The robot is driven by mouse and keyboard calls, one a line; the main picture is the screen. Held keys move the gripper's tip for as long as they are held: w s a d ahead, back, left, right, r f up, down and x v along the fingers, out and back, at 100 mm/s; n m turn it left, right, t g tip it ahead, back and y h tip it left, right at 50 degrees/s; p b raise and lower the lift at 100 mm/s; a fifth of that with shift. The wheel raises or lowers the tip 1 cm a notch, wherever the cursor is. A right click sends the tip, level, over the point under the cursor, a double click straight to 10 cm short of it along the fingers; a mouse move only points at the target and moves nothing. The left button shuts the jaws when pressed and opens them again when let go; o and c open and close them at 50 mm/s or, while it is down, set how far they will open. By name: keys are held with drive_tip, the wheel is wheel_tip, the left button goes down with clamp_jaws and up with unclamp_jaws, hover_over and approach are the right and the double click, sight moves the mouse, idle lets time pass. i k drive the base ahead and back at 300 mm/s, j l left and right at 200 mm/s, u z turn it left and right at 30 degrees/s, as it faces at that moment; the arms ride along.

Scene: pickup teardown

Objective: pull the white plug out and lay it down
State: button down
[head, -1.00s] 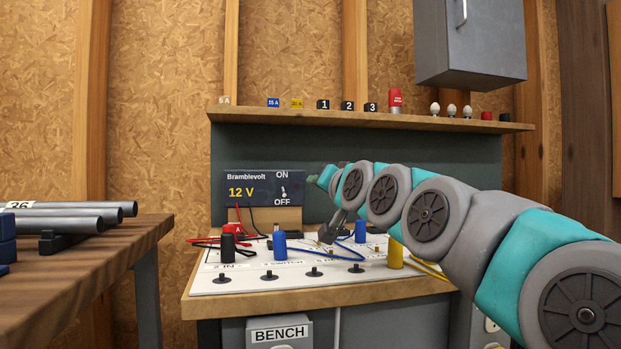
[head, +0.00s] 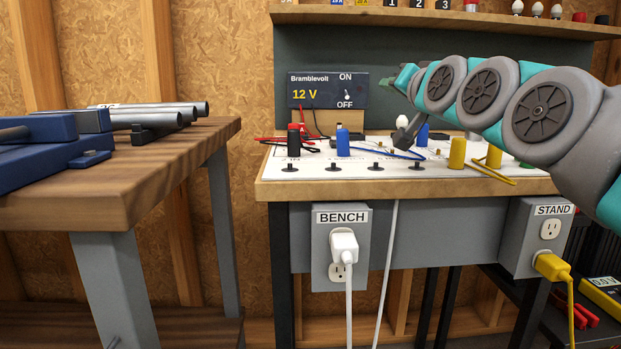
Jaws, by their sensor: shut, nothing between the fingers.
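The white plug (head: 344,246) sits in the upper socket of the grey outlet box labelled BENCH (head: 322,270), below the front edge of the bench. Its white cord hangs straight down. The lower socket (head: 338,272) is empty. My gripper (head: 400,140) is above the bench board, up and to the right of the plug and well apart from it. It is shut and holds nothing; its fingertips are small and partly unclear in this view.
A second box labelled STAND (head: 535,238) holds a yellow plug (head: 552,266). Another white cord (head: 386,270) hangs right of the BENCH box. The board (head: 300,172) carries several coloured connectors and wires. A wooden workbench (head: 150,170) stands at left.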

sight(344, 247)
drive_tip(key=k+l, duration=0.1)
drive_tip(key=k, duration=0.35)
drive_tip(key=k+l, duration=0.1)
drive_tip(key=k, duration=0.35)
